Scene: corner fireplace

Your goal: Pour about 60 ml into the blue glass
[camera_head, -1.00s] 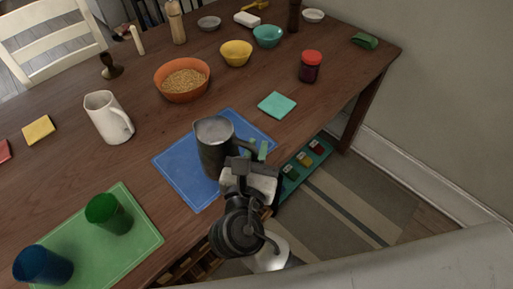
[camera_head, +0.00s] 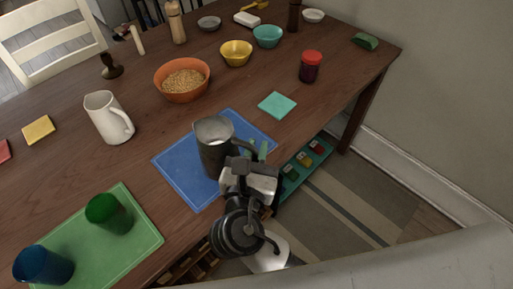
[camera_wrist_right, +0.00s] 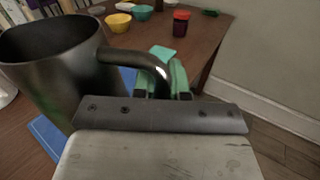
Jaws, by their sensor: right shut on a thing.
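A blue glass (camera_head: 43,266) stands at the lower left, at the edge of the green mat (camera_head: 146,240). A green glass (camera_head: 108,214) stands on the same mat. A dark grey pitcher (camera_head: 212,157) is upright at the blue mat (camera_head: 176,179); I cannot tell whether it touches the mat. My right gripper (camera_head: 256,157) is shut on the pitcher's handle. In the right wrist view the pitcher (camera_wrist_right: 62,72) fills the left side, with its handle between the green fingertips (camera_wrist_right: 163,82). The pitcher's contents cannot be made out. My left gripper is not in view.
A white pitcher (camera_head: 103,119) stands left of the blue mat. Behind are an orange bowl (camera_head: 163,91) of grain, a yellow bowl (camera_head: 236,56), a teal bowl (camera_head: 267,37) and a red-lidded jar (camera_head: 311,69). Bare wood lies between the green and blue mats.

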